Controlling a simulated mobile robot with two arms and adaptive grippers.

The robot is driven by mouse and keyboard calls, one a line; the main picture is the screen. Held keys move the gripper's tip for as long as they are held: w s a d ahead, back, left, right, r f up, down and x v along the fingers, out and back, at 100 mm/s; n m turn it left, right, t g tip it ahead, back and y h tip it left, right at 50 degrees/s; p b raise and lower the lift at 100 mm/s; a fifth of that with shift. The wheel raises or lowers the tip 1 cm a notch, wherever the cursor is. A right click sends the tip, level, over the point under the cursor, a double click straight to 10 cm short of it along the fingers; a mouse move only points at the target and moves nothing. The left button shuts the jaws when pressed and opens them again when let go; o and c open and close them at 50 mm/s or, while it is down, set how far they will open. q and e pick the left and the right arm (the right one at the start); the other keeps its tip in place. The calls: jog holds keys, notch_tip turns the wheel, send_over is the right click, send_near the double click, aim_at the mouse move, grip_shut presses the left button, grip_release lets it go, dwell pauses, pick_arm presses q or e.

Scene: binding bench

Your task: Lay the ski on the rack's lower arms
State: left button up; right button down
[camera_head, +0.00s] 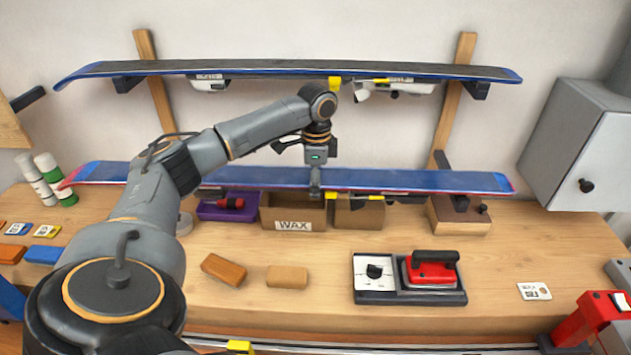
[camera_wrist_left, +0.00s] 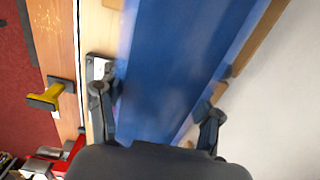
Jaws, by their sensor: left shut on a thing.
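The ski (camera_head: 420,180), blue with a red edge and upturned left end, lies level across the rack at lower-arm height, binding parts hanging beneath. My left gripper (camera_head: 315,185) is shut on it near its middle, from above. In the left wrist view, the fingers sit on both sides of the blue ski (camera_wrist_left: 175,65). The rack has two wooden uprights (camera_head: 465,50). The lower left arm is hidden behind my arm. My right gripper is not in view.
A second ski (camera_head: 280,68) lies on the upper arms (camera_head: 476,90). Below are a wax box (camera_head: 293,225), a purple tray (camera_head: 212,212), wooden blocks and a red iron (camera_head: 431,268) on the bench (camera_head: 400,325). A grey cabinet (camera_head: 592,150) stands at right.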

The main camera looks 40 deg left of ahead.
pick_arm(q)
jog(key=w+a+f, duration=0.3)
jog(key=w, duration=0.1)
jog(key=shift+a+f+b, duration=0.2)
jog(key=shift+b, duration=0.2)
dwell(0.4)
jog(key=shift+d+f+p, duration=0.1)
jog(key=shift+f+p, duration=0.1)
jog(key=shift+p, duration=0.15)
dwell(0.8)
jog(key=o, duration=1.5)
notch_tip(320, 180, up, 12)
